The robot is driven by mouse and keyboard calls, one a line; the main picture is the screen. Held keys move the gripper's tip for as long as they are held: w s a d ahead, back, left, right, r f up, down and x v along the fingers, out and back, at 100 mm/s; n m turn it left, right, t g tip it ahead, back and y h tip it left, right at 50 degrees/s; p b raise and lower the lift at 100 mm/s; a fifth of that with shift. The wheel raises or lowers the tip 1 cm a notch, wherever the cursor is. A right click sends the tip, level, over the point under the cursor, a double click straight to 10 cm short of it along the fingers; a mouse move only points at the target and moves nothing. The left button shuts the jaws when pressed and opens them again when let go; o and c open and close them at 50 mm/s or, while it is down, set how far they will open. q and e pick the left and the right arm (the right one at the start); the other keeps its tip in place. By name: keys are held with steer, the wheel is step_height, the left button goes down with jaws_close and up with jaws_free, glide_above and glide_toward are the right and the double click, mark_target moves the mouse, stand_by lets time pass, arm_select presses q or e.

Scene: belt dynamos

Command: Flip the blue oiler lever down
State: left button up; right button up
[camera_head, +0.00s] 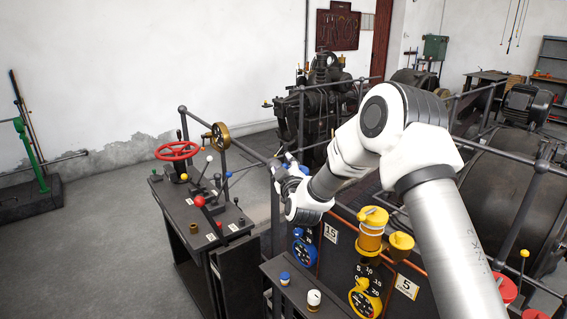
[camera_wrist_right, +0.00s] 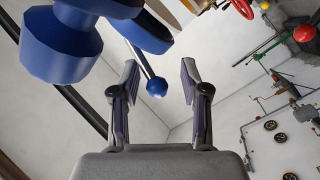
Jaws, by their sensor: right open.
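The blue oiler shows large in the right wrist view as blue rounded parts (camera_wrist_right: 62,48) at the upper left. A thin grey rod runs from near these parts to a blue ball (camera_wrist_right: 157,86), which looks like the oiler lever's end. The ball appears between the fingertips of my right gripper (camera_wrist_right: 160,80), with a visible gap on each side. In the head view my right gripper (camera_head: 287,168) is above the blue dial (camera_head: 304,251) and hides most of the blue oiler. It is open and holds nothing. My left gripper is not in view.
A yellow oiler (camera_head: 371,229) stands right of my right gripper, above a yellow dial (camera_head: 364,298). A console (camera_head: 182,217) with a red handwheel (camera_head: 177,151) and several ball-topped levers stands to the left. Dark railings and machinery are behind my arm. The left floor is mostly clear.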

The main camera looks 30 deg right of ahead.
steer(key=shift+s+a+r, duration=0.1)
steer(key=shift+s+r, duration=0.2)
steer(key=shift+s, duration=0.15)
steer(key=c, duration=0.4)
jaws_close()
steer(key=shift+w+f+b, duration=0.1)
steer(key=shift+f+b, duration=0.35)
steer(key=shift+a+f+n+t+b, duration=0.15)
steer(key=shift+f+n+t+b, duration=0.4)
steer(key=shift+n+b, duration=0.65)
steer(key=shift+r, duration=0.2)
steer(key=shift+o, duration=2)
jaws_free()
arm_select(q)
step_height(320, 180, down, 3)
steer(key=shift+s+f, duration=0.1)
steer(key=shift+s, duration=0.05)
arm_select(e)
steer(key=shift+w, duration=0.15)
